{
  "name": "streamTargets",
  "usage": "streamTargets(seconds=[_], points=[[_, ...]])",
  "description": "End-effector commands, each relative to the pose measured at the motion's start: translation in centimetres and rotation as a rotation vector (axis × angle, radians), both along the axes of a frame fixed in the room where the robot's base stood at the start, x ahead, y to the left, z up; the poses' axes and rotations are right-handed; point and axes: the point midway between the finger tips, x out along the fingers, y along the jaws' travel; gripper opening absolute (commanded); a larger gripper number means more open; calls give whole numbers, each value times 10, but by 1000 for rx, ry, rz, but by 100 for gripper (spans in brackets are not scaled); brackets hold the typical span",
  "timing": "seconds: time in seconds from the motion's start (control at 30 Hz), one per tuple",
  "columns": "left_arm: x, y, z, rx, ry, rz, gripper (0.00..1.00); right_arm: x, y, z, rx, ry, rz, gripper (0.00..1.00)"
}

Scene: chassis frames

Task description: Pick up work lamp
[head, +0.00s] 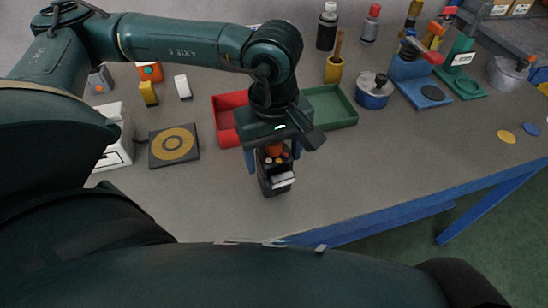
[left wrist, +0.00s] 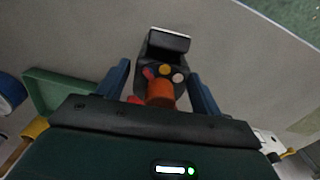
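What looks like the work lamp (head: 275,181) is a small dark block with a pale panel, an orange part on top and small coloured buttons. It stands near the table's front edge. My left gripper (head: 273,160) is right above it, pointing down, with its blue fingers spread on either side of the lamp's top. In the left wrist view the lamp (left wrist: 163,62) shows between the left gripper's fingers (left wrist: 157,72), with a gap visible beside the orange part. Part of the lamp's top is hidden by the gripper in the head view. My right gripper is not in view.
A red tray (head: 225,122) and a green tray (head: 335,108) lie just behind the gripper. The table right of the lamp is clear.

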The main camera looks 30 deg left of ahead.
Motion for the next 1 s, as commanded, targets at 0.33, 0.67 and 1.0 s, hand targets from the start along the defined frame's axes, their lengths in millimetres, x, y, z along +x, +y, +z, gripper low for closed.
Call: streamTargets(seconds=[0.33, 0.67, 1.0], points=[[0, 0, 0, 0, 0, 0, 37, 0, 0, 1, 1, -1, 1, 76], [0, 0, 1, 0, -1, 0, 19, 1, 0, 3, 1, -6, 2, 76], [1, 0, 29, -2, -7, -1, 19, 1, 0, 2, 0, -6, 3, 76]])
